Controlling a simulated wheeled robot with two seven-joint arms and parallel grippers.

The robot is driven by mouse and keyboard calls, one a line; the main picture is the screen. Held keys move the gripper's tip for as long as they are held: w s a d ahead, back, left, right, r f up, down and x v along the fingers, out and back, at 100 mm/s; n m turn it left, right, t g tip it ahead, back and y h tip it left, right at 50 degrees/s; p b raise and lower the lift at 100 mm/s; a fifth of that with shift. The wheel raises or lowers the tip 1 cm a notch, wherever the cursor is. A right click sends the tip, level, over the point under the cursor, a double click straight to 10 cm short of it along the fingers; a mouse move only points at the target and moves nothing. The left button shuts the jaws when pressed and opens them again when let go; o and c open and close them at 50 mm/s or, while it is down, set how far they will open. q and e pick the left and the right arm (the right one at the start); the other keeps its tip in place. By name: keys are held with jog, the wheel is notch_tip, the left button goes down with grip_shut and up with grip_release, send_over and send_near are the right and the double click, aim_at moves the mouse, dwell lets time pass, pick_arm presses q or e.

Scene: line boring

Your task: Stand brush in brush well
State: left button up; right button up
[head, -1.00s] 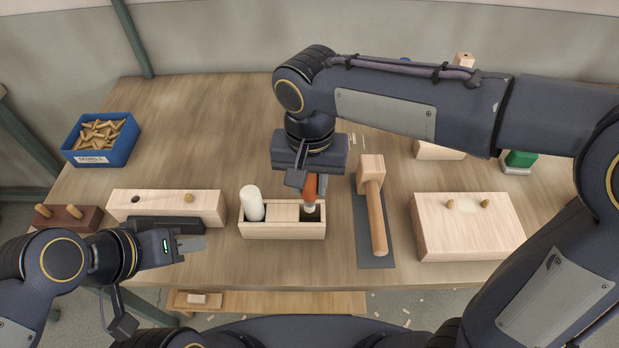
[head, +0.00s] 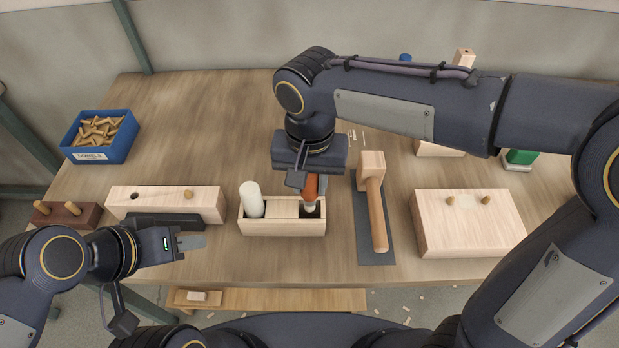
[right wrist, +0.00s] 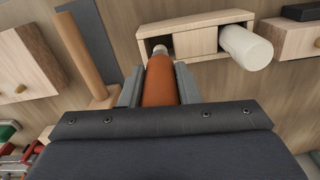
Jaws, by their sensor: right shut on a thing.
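The brush (head: 310,188) has an orange-brown handle and a pale lower end. My right gripper (right wrist: 160,85) is shut on the handle, with a finger on each side. The brush points down at the dark brush well (head: 314,213), the right compartment of a small wooden caddy (head: 283,229). In the right wrist view its pale end overlaps the well opening (right wrist: 150,43); how deep it reaches is hidden. A white bottle (head: 251,199) stands in the caddy's left compartment. My left gripper (head: 190,243) is low at the left, away from the caddy; its finger gap is unclear.
A wooden mallet (head: 376,205) lies on a dark mat right of the caddy. A block with two dowels (head: 467,226) is further right. A drilled block (head: 166,204) and a blue dowel bin (head: 100,137) are left.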

aim_at(310, 197)
jog(key=shift+f, duration=0.2)
jog(key=shift+f+b, duration=0.5)
jog(key=shift+b, duration=0.05)
jog(key=shift+f, duration=0.2)
dwell(0.7)
jog(key=shift+f+b, duration=0.45)
jog(key=shift+f, duration=0.25)
jog(key=shift+f, duration=0.1)
dwell(0.6)
jog(key=shift+f+b, duration=0.35)
jog(key=shift+f, duration=0.15)
jog(key=shift+f, duration=0.2)
dwell(0.7)
